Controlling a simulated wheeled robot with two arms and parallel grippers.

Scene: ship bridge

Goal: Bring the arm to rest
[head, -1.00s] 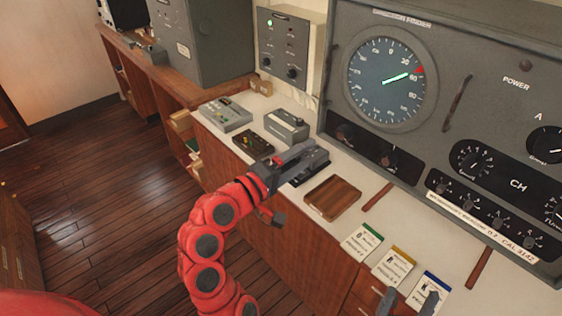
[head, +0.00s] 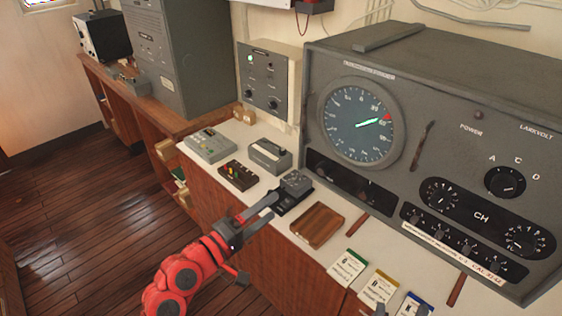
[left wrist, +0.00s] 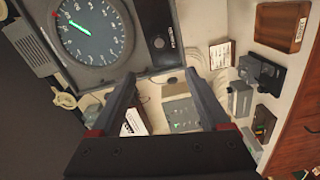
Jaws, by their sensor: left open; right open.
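My left arm is red and comes in from the lower left of the head view. Its gripper (head: 260,238) is open, with one dark finger reaching toward a black device (head: 292,193) on the counter and the other finger lower, before the counter front. In the left wrist view the two fingers (left wrist: 158,76) stand wide apart with nothing held between them. My right gripper (head: 401,312) shows only as two dark fingertips, apart, at the bottom edge near the cards. The rest of my right arm is out of view.
A large direction finder (head: 440,120) stands behind. The floor (head: 70,220) at left is clear.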

